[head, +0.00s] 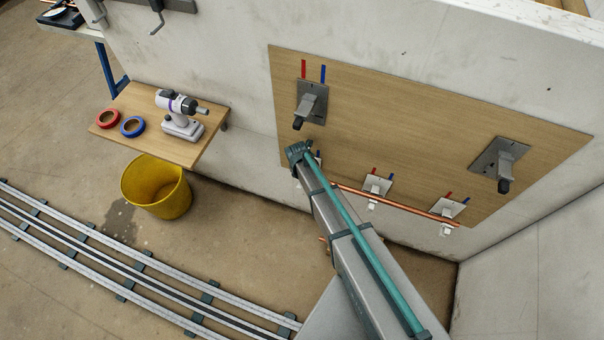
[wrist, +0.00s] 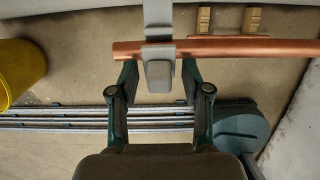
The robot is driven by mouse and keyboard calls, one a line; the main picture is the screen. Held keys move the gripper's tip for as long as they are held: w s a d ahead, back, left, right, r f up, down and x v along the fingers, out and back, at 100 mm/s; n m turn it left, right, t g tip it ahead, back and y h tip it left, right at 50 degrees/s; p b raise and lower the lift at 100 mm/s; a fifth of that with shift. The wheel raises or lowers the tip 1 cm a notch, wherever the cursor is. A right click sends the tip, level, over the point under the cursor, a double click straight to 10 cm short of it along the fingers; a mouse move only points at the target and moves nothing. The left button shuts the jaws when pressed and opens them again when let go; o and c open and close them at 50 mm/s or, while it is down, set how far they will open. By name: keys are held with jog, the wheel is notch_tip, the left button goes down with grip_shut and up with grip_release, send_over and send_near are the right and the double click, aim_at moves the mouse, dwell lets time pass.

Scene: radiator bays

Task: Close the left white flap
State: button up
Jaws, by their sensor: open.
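The left white flap (wrist: 158,75) shows in the wrist view as a pale block on a clip strap that crosses the copper pipe (wrist: 240,47) near its left end. My gripper (wrist: 158,82) is open, with one dark green finger on each side of the flap. I cannot tell whether the fingers touch it. In the head view my arm hides most of the left clip and the gripper tips. The middle white flap (head: 371,204) and right white flap (head: 445,231) hang below their wall plates along the copper pipe (head: 410,208).
Two grey brackets with dark ends, left (head: 308,104) and right (head: 498,163), jut from the wooden board (head: 410,120) above the pipe. Floor rails (head: 130,265) run below.

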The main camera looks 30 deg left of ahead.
jog(key=v, duration=0.7)
jog(key=shift+r, duration=0.25)
